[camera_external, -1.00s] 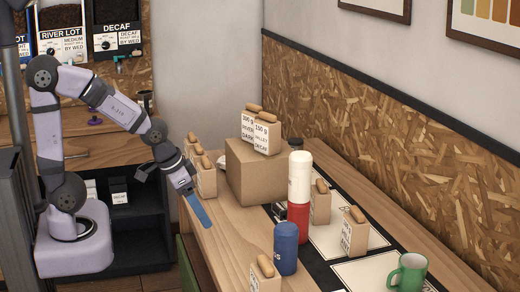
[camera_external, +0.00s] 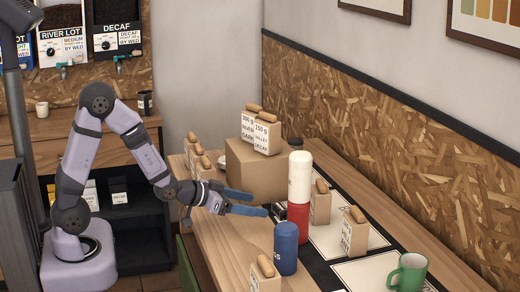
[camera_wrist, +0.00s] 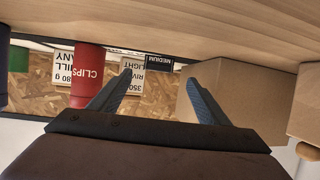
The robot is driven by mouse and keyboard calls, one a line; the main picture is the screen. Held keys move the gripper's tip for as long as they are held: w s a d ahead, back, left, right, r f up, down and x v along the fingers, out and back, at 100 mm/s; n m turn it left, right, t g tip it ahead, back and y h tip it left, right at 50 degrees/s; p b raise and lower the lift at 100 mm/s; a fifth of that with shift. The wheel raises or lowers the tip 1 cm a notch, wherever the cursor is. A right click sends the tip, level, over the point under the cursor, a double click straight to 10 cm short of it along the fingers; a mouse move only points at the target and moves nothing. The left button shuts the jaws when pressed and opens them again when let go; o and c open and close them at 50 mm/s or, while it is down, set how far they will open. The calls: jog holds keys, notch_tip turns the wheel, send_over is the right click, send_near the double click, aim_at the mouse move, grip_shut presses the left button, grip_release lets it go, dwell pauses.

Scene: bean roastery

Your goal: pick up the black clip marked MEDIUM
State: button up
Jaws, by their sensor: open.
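A black piece marked MEDIUM (camera_wrist: 159,61) shows in the wrist view, straight out beyond the fingertips; the view is upside down. In the outside view, a small dark item (camera_external: 277,211) lies on the table left of the red canister, partly hidden; I cannot read its marking. My gripper (camera_external: 259,203) is open and empty, reaching level over the table from the left. In the wrist view its blue fingers (camera_wrist: 159,78) are apart, with the black piece between their lines and not touched.
The red canister marked CLIPS (camera_wrist: 86,75), white-topped in the outside view (camera_external: 299,178), stands close to the fingers. A cardboard box (camera_external: 255,172) carries two labelled bags. A blue canister (camera_external: 286,249) stands nearer. A green mug (camera_external: 410,272) and other bags stand around.

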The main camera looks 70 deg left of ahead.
aim_at(276, 211)
jog(key=shift+x, duration=1.1)
jog(key=shift+p+x, duration=0.75)
jog(key=shift+x, duration=1.8)
jog(key=shift+d+f, duration=0.15)
jog(key=c, duration=1.1)
